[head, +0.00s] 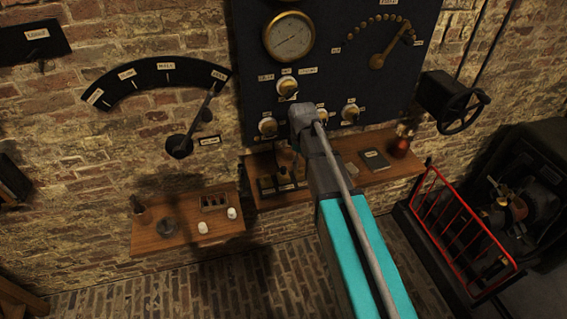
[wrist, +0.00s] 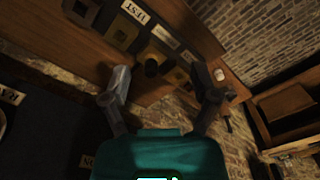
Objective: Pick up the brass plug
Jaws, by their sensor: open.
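In the wrist view, a small dark knob with a yellowish, brass-like side (wrist: 152,66) stands at a row of square-holed blocks on a wooden shelf. It looks like the brass plug, but the dim light leaves this unsure. My gripper (wrist: 161,74) is open, with one finger on each side of the knob in the picture. I cannot tell how far above it the fingers are, and no contact shows. In the head view, my arm covers much of the shelf's middle, and the plug cannot be made out there.
The right wooden shelf (head: 345,150) carries a dark book (head: 374,160) and a reddish flask (head: 400,147). The left shelf (head: 170,236) holds small jars. A dark panel with dials (head: 340,60) rises behind. A red railing (head: 462,232) stands right.

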